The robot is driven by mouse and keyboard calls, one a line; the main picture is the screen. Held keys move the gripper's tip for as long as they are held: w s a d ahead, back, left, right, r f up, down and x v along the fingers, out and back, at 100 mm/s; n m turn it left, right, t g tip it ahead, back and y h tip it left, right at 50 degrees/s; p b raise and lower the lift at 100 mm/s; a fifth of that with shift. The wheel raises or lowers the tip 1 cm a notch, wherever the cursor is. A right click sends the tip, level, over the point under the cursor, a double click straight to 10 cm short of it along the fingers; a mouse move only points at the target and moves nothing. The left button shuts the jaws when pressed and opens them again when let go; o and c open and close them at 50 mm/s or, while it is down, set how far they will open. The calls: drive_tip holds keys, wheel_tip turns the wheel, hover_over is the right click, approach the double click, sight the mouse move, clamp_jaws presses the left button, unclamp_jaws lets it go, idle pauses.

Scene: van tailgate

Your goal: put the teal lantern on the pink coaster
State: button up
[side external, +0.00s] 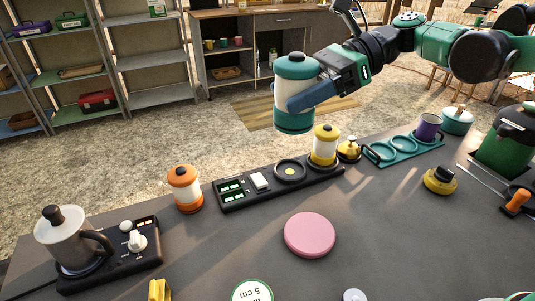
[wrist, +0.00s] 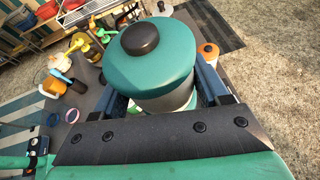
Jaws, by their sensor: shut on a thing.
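The teal lantern (side external: 295,92) has a teal cap and base with a pale middle. My gripper (side external: 309,97) is shut on its middle and holds it upright in the air, above the back edge of the table. In the wrist view the lantern (wrist: 152,60) fills the space between the fingers, its dark top knob toward the camera. The pink coaster (side external: 309,234) is a round disc lying flat on the table near the front middle. Nothing is on it. The lantern is above and behind it, well apart. I cannot make out the coaster clearly in the wrist view.
A black tray (side external: 232,205) with a yellow lantern (side external: 325,146) stands behind the coaster. An orange lantern (side external: 185,188) is left of it. A teal cup tray (side external: 380,160) is back right. Table around the coaster is mostly clear.

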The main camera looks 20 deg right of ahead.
drive_tip(key=s+d, duration=0.1)
drive_tip(key=d, duration=0.1)
hover_over(302, 218)
wheel_tip(302, 218, down, 15)
drive_tip(key=shift+f, duration=2.4)
drive_tip(key=o, duration=1.4)
